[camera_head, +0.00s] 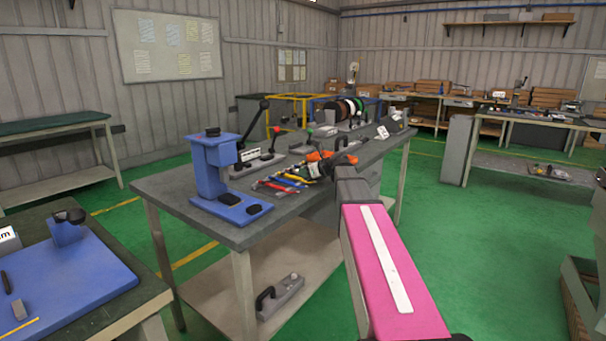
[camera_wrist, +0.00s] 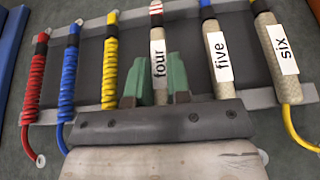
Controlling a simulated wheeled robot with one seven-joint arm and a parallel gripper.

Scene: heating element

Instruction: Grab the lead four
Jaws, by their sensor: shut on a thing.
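Lead four (camera_wrist: 157,36) has a beige body, a dark band, a red-and-white striped end and a white label reading "four". My gripper (camera_wrist: 161,82) has its two green fingers on either side of this lead, shut on it below the label. The lower part of the lead is hidden behind the gripper. Lead five (camera_wrist: 217,52), blue-ended, and lead six (camera_wrist: 278,50), yellow, lie to its right. In the head view the leads (camera_head: 284,181) are a small colourful bundle on the workbench, too small to tell apart.
Red (camera_wrist: 36,85), blue (camera_wrist: 69,80) and yellow (camera_wrist: 110,65) coiled leads lie left of lead four on a grey rack (camera_wrist: 135,22). On the workbench (camera_head: 165,190), a blue press-like stand (camera_head: 210,165) is left of the leads and cable spools (camera_head: 345,108) are behind.

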